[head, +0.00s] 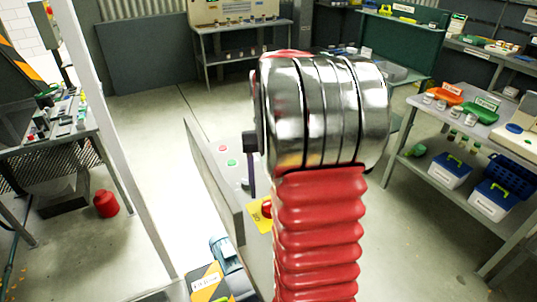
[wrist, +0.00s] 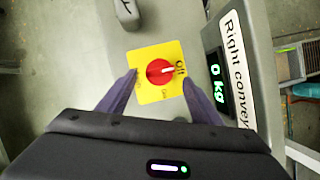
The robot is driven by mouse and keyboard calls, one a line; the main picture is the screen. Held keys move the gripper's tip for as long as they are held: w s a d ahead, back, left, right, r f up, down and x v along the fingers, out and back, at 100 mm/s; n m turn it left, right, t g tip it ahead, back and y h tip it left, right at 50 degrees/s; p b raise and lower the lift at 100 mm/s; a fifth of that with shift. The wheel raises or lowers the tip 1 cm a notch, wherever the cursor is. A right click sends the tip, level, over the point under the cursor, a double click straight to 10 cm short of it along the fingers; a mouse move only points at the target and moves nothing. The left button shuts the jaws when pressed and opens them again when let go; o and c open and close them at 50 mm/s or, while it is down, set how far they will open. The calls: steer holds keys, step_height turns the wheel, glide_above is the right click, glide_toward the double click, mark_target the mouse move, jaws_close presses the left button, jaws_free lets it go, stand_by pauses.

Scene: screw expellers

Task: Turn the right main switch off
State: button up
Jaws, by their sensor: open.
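The right main switch (wrist: 160,71) is a red round knob on a yellow plate (wrist: 147,55) in the wrist view. Its white mark points right and slightly up, toward the "Off" lettering at the plate's right edge. Other lettering sits near the plate's lower edge. My gripper (wrist: 158,77) is open, with one finger at each side of the plate and the knob between the fingertips. I cannot tell whether the fingers touch anything. In the head view the red knob (head: 266,208) shows partly past my arm, and my gripper is mostly hidden.
A display (wrist: 216,80) reading 0 kg and a "Right convey" label (wrist: 238,68) are right of the switch. A grey lever-like part (wrist: 126,10) is above. The panel (head: 213,170) has green and red buttons. A shelf table (head: 470,130) stands right; floor between is clear.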

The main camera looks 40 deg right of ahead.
steer(key=v, duration=0.9)
steer(key=shift+r, duration=0.25)
steer(key=shift+d, duration=0.1)
